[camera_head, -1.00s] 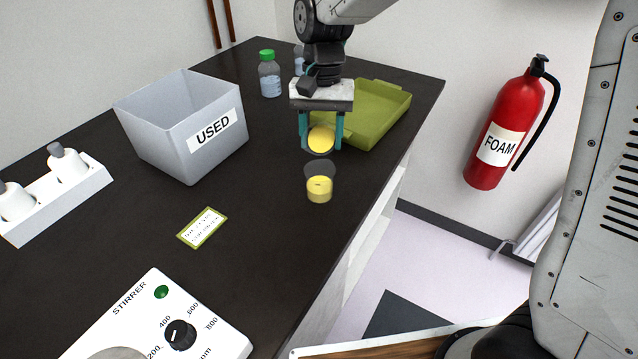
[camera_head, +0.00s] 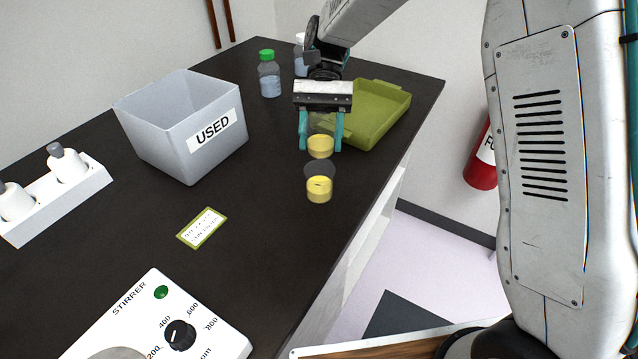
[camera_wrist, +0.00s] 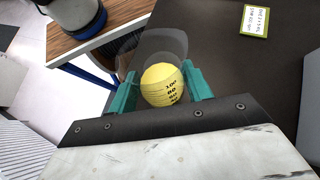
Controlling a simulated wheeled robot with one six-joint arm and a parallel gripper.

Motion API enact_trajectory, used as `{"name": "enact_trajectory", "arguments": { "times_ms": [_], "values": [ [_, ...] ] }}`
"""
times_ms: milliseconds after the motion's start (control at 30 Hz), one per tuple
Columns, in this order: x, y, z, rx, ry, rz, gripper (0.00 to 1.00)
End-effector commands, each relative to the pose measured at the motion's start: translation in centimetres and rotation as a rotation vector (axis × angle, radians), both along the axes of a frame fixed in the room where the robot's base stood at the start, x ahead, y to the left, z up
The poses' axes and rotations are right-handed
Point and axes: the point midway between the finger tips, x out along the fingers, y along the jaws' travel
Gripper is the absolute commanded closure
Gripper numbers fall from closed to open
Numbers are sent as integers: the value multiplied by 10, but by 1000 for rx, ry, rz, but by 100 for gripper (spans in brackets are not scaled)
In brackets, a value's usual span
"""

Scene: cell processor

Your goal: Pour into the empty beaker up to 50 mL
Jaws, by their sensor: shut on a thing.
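My gripper (camera_head: 320,143) has teal fingers, shut on the sides of a clear beaker of yellow liquid (camera_head: 320,148). The held beaker looks about upright, just behind the standing beaker. In the wrist view the held beaker (camera_wrist: 163,86) shows black graduation marks, among them 100 and 80. The second clear beaker (camera_head: 319,186) stands on the dark bench in front of my gripper and has yellow liquid in its lower part. Its marks are too small to read in the head view. I cannot tell whether the two beakers touch.
A green tray (camera_head: 385,122) lies behind my gripper on the right. A grey bin marked USED (camera_head: 170,140) stands to the left, with a green-capped bottle (camera_head: 269,78) behind. A label card (camera_head: 202,228) and a stirrer (camera_head: 170,320) are nearer. The bench's right edge is close to the beakers.

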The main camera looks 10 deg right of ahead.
Motion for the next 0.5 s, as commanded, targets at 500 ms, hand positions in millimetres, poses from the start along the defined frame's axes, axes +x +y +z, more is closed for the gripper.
{"name": "enact_trajectory", "arguments": {
  "times_ms": [500],
  "values": [
    [-6,1,-4,41,204,0,91]
  ]
}}
